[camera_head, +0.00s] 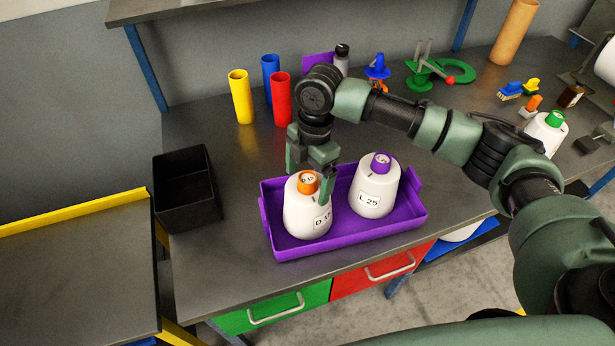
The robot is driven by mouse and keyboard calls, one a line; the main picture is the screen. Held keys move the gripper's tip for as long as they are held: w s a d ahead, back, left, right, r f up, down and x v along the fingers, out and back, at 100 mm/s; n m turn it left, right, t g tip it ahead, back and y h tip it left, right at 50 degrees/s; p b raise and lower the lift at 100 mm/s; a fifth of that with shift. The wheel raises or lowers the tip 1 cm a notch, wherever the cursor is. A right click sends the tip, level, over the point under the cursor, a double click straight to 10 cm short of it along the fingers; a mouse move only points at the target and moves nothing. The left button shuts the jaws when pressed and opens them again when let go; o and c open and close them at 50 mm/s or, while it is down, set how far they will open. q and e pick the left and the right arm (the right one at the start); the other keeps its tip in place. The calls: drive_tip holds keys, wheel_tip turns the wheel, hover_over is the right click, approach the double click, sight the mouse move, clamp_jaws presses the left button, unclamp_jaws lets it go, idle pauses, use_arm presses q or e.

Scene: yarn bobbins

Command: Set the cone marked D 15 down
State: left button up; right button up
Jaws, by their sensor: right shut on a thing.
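The cone marked D 15 (305,213) is white with an orange top and stands upright in the left part of the purple tray (335,241). My right gripper (311,185) comes from above and is shut on this cone near its orange top. One green finger shows at the right side of the top; the grip is partly hidden. A cone marked L 25 (373,190), white with a purple top, stands in the right part of the same tray. Whether the D 15 cone's base touches the tray floor is hard to tell. My left gripper is not in view.
A black open bin (186,213) stands left of the tray. Yellow (241,98), blue (270,76) and red (281,100) tubes stand behind. Another white cone with a green top (546,136) stands at the right. Bare table lies between bin and tray.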

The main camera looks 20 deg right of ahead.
drive_tip(key=shift+f, duration=0.2)
drive_tip(key=o, duration=1.7)
drive_tip(key=shift+f, duration=0.1)
drive_tip(key=shift+o, duration=0.2)
drive_tip(key=r, duration=0.3)
drive_tip(key=r+b, duration=0.1)
drive_tip(key=r, duration=0.3)
drive_tip(key=d+r+b, duration=0.1)
drive_tip(key=r, duration=0.2)
drive_tip(key=shift+w+r, duration=0.25)
drive_tip(key=shift+r, duration=0.15)
drive_tip(key=shift+d+r+b, duration=0.1)
drive_tip(key=shift+r+b, duration=0.2)
drive_tip(key=shift+r, duration=0.35)
drive_tip(key=shift+f, duration=0.1)
